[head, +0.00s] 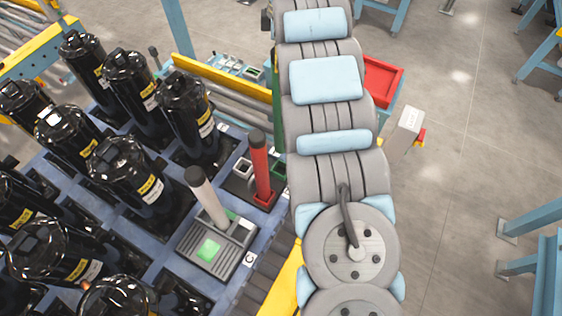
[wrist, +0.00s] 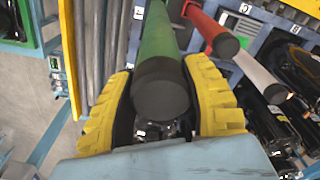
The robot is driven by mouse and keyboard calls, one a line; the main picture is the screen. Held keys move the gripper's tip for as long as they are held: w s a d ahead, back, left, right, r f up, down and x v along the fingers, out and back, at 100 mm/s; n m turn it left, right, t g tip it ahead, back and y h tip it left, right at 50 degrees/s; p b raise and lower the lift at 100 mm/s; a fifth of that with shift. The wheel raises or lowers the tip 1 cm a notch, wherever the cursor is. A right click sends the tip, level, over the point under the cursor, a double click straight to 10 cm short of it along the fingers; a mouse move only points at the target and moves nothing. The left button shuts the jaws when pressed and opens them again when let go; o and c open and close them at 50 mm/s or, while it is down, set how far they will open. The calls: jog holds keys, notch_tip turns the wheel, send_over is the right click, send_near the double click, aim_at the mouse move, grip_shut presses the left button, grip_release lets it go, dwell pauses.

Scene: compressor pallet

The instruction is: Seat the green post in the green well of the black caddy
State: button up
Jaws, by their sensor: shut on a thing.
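My gripper (wrist: 165,105) has its yellow padded fingers shut on the green post (wrist: 170,40); the post's dark end cap faces the wrist camera. In the head view my arm hides the gripper. A dark caddy (head: 236,188) on the blue pallet carries an upright red post (head: 261,165) and a pale-rimmed square well. A nearer dark grey ribbed caddy (head: 192,262) carries a slightly tilted white post (head: 207,197) and a bright green square (head: 208,249). The red post (wrist: 212,32) and white post (wrist: 255,68) also show in the wrist view.
Several tall black compressors (head: 127,165) crowd the pallet left of the caddies. A yellow rail (head: 222,77) runs behind them. A red bin (head: 382,82) and a pale box (head: 405,130) stand right of my arm.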

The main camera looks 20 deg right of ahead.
notch_tip(320, 180, down, 12)
jog(key=b, duration=0.8)
jog(key=shift+f, duration=0.2)
jog(key=shift+o, duration=0.2)
jog(key=shift+f+b, duration=0.6)
jog(key=shift+f, duration=2.15)
jog(key=o, duration=1.2)
notch_tip(320, 180, up, 12)
jog(key=p, duration=0.1)
jog(key=shift+s+d, duration=0.15)
jog(key=shift+d, duration=0.05)
jog(key=shift+r, duration=0.1)
